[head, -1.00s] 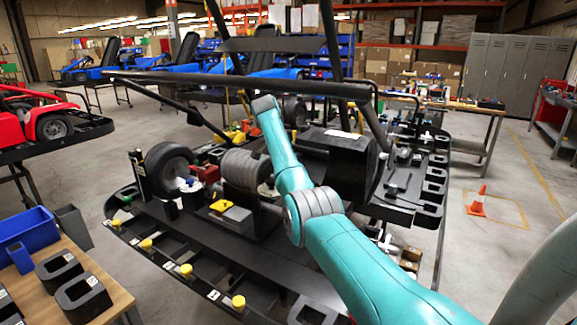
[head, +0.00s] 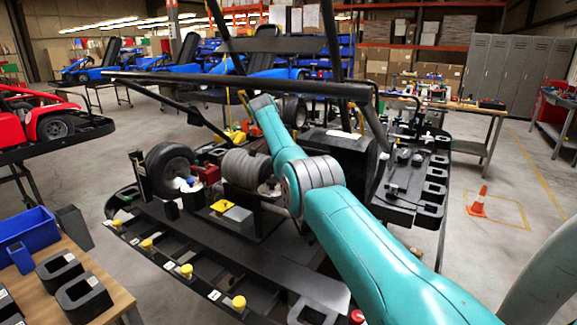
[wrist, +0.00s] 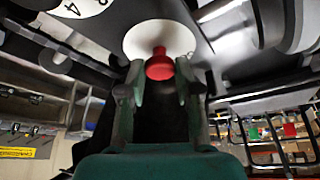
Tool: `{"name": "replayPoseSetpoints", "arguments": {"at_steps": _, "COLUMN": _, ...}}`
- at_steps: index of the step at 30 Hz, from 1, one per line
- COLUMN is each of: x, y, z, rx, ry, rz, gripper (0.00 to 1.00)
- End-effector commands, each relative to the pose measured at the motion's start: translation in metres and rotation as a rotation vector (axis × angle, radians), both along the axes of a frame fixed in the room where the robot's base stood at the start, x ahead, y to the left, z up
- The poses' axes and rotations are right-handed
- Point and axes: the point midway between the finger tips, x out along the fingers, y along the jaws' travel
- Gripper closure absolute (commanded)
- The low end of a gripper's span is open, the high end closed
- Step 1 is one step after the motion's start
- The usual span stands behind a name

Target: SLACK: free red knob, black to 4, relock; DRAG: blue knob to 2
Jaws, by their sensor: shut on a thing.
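A red knob (wrist: 159,66) sits in front of a white round disc (wrist: 160,38) in the wrist view. My gripper (wrist: 158,82) is below the disc, its two fingers on either side of the knob and shut on it. Part of a second white dial (wrist: 80,7) bearing a 4 shows at the top left.
The kart's black frame bar (head: 240,86) and black seat-like block (head: 337,155) stand around my arm. A wheel (head: 169,170) is at the left. A wooden table with blue bins (head: 27,236) is front left. An orange cone (head: 478,201) stands on open floor at right.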

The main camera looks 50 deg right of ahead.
Motion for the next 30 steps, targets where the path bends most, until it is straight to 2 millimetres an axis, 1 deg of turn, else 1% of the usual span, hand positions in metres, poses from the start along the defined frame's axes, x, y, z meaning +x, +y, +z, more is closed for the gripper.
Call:
{"name": "replayPoseSetpoints", "arguments": {"at_steps": 7, "x": 0.0, "y": 0.001, "z": -0.002, "rx": 0.004, "ry": 0.003, "rz": 0.0, "gripper": 1.0}}
{"name": "replayPoseSetpoints", "arguments": {"at_steps": 8, "x": 0.0, "y": 0.001, "z": -0.002, "rx": 0.004, "ry": 0.003, "rz": 0.0, "gripper": 0.62}}
{"name": "replayPoseSetpoints", "arguments": {"at_steps": 9, "x": 0.0, "y": 0.001, "z": -0.002, "rx": 0.004, "ry": 0.003, "rz": 0.0, "gripper": 0.52}}
{"name": "replayPoseSetpoints", "arguments": {"at_steps": 10, "x": 0.0, "y": 0.001, "z": -0.002, "rx": 0.004, "ry": 0.003, "rz": 0.0, "gripper": 0.45}}
{"name": "replayPoseSetpoints", "arguments": {"at_steps": 11, "x": 0.0, "y": 0.001, "z": -0.002, "rx": 0.004, "ry": 0.002, "rz": 0.001, "gripper": 0.43}}
{"name": "replayPoseSetpoints", "arguments": {"at_steps": 19, "x": 0.0, "y": 0.001, "z": -0.001, "rx": 0.002, "ry": 0.001, "rz": 0.001, "gripper": 0.43}}
{"name": "replayPoseSetpoints", "arguments": {"at_steps": 22, "x": 0.001, "y": 0.002, "z": 0.003, "rx": 0.001, "ry": 0.0, "rz": 0.002, "gripper": 0.43}}
{"name": "replayPoseSetpoints", "arguments": {"at_steps": 30, "x": 0.007, "y": 0.012, "z": 0.031, "rx": 0.002, "ry": 0.001, "rz": 0.001, "gripper": 0.43}}
